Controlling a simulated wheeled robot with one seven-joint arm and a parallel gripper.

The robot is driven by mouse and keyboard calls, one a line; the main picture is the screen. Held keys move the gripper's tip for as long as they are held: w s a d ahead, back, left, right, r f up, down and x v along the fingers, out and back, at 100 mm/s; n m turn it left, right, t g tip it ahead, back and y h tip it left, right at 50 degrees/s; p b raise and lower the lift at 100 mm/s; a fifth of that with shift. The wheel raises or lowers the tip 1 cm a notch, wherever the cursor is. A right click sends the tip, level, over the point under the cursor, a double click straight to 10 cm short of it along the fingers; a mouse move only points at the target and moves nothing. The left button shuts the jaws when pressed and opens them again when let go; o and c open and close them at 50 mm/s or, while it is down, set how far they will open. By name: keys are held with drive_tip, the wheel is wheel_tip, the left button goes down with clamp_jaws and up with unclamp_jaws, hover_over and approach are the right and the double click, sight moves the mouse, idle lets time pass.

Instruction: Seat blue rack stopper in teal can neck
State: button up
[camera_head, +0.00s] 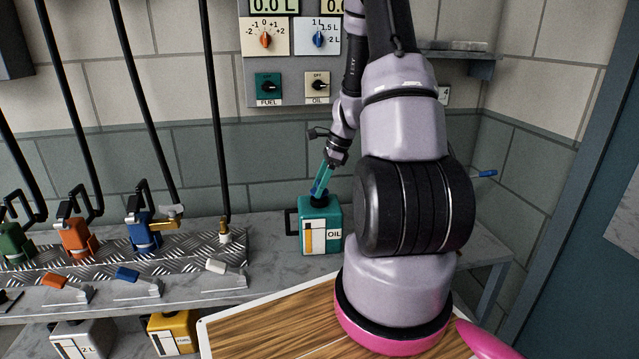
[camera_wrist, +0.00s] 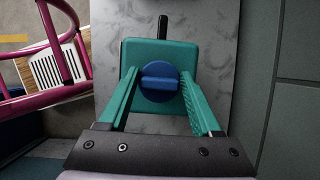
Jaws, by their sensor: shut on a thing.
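The teal can (camera_head: 320,237), marked OIL, stands upright on the grey bench and has a black side handle. Its dark neck (camera_head: 318,200) is at the top. My gripper (camera_head: 319,186) points down over that neck and is shut on the blue stopper. In the wrist view, the round blue stopper (camera_wrist: 160,82) with its raised bar lies between the teal fingertips of my gripper (camera_wrist: 160,78). The stopper covers the neck there, with the teal can top (camera_wrist: 190,52) around it. I cannot tell how deep the stopper sits in the neck.
A tread-plate rack (camera_head: 100,262) at left holds green, orange and blue strapped pieces with black rods. Orange, blue and white levers (camera_head: 217,267) line its front. A dial panel (camera_head: 290,60) hangs behind. A wooden board (camera_head: 270,325) is in front. The bench right of the can is mostly hidden by my arm.

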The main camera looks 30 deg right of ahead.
drive_tip(key=shift+f, duration=0.65)
drive_tip(key=o, duration=1.4)
drive_tip(key=v, duration=1)
drive_tip(key=shift+d+r, duration=0.1)
drive_tip(key=shift+r, duration=0.25)
